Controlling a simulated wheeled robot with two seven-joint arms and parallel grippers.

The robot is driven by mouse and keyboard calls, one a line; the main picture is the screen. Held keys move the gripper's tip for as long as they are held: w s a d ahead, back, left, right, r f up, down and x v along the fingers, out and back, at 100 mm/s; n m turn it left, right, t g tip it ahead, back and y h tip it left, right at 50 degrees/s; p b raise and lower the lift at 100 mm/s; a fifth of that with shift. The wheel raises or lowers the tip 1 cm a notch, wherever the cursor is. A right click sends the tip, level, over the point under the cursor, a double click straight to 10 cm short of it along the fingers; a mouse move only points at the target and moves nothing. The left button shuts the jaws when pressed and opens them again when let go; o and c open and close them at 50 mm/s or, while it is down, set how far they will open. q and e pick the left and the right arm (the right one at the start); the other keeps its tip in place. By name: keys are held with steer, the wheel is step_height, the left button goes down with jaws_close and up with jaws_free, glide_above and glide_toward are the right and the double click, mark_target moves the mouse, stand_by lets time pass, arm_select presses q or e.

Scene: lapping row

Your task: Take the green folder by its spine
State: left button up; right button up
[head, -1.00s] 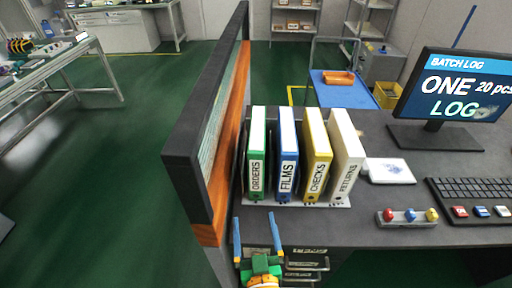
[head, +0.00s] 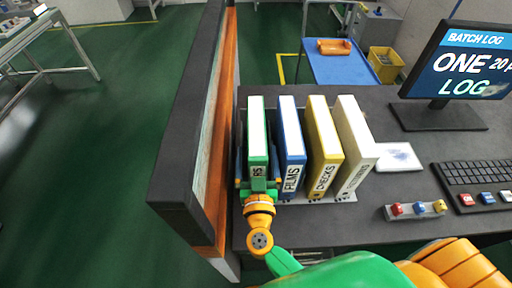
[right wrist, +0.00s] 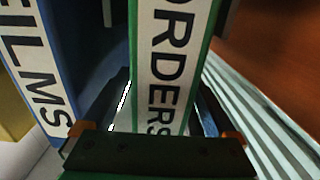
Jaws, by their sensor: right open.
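The green folder (head: 257,130) stands upright at the left end of the row, its white spine label reading ORDERS. In the right wrist view its spine (right wrist: 168,60) fills the middle. My right gripper (head: 257,164) is at the lower part of the spine with one blue finger on each side of it. It is open, and dark gaps show between fingers and spine in the right wrist view (right wrist: 165,100). One finger is in the gap beside the blue FILMS folder (head: 290,135); the other is on the partition side. My left gripper is not in view.
A yellow CHECKS folder (head: 322,140) and a white folder (head: 353,140) stand further right on a pale base. A dark partition with an orange panel (head: 216,130) rises close to the left. A button strip (head: 415,210) and keyboard (head: 480,180) lie right.

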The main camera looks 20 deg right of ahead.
steer(key=shift+s, duration=0.1)
steer(key=c, duration=0.6)
steer(key=shift+r, duration=0.1)
jaws_close()
